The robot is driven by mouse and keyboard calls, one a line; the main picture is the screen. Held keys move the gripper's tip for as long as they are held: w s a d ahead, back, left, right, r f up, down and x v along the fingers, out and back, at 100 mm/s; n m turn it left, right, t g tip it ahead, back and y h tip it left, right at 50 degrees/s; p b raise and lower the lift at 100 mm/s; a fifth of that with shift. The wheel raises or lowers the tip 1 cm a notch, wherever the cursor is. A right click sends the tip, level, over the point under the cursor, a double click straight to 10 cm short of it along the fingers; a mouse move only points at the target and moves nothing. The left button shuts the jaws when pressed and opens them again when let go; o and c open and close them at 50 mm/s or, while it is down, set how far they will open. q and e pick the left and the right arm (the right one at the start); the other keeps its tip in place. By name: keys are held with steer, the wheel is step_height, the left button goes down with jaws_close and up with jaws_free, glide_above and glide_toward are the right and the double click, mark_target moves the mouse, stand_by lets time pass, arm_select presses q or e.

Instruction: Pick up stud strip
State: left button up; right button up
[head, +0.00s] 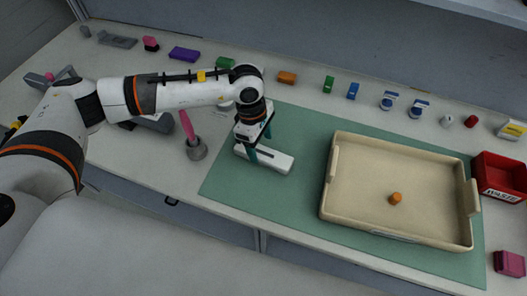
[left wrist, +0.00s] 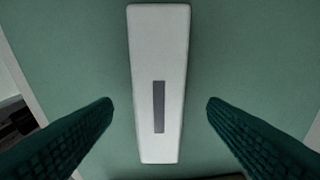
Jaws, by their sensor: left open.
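A long white bar (head: 278,163) with a dark grey inset strip lies on the green mat, left of the tray; I take it to be the stud strip. In the left wrist view the white bar (left wrist: 158,55) runs lengthwise up the middle, with its grey inset (left wrist: 159,107) in the lower half. My left gripper (head: 258,144) is over the bar, its teal fingers open. In the left wrist view the fingertips (left wrist: 160,102) are on either side of the bar, with visible gaps to it. My right gripper is not in view.
A beige tray (head: 338,205) holding an orange piece (head: 395,198) stands on the green mat (head: 225,184). A grey holder with a pink-handled tool (head: 188,128) is left of the mat. A red bin (head: 487,182) is at the right. Several small coloured parts line the back.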

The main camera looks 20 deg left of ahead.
mark_target(263, 153)
arm_select(q)
steer(key=shift+s+d+f+p, duration=0.1)
steer(key=shift+d+f+p, duration=0.1)
steer(key=shift+f, duration=0.65)
steer(key=shift+d+f+p, duration=0.1)
steer(key=shift+d+f, duration=0.1)
steer(key=shift+f, duration=0.6)
steer(key=shift+r, duration=0.1)
steer(key=c, duration=1.1)
